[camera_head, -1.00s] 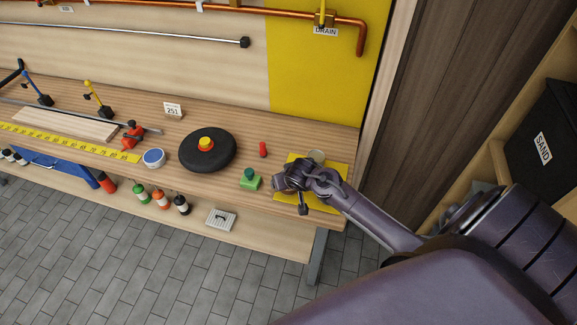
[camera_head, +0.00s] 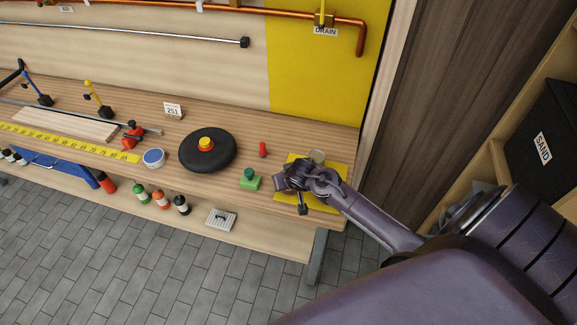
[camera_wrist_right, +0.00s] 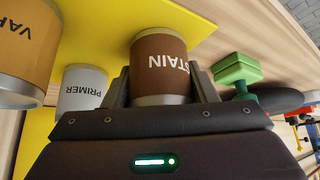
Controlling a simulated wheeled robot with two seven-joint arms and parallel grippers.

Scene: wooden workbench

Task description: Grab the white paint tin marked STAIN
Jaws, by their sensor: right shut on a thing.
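The tin marked STAIN (camera_wrist_right: 158,62) is brown, not white, in the right wrist view. It has silver rims. My right gripper (camera_wrist_right: 161,88) is shut on it, with one finger on each side. A white tin marked PRIMER (camera_wrist_right: 82,88) stands to its left, and an orange-tan tin with a partly cut-off label (camera_wrist_right: 26,45) is at the far left. In the head view my right gripper (camera_head: 282,181) is over the yellow mat at the bench's right end and hides the held tin. My left gripper is in neither view.
The tins are on the yellow mat (camera_wrist_right: 110,22). Left of the gripper are a green block (camera_head: 250,182), a small red object (camera_head: 263,149) and a black disc (camera_head: 221,155) with a red-yellow knob. The bench's front edge is close by.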

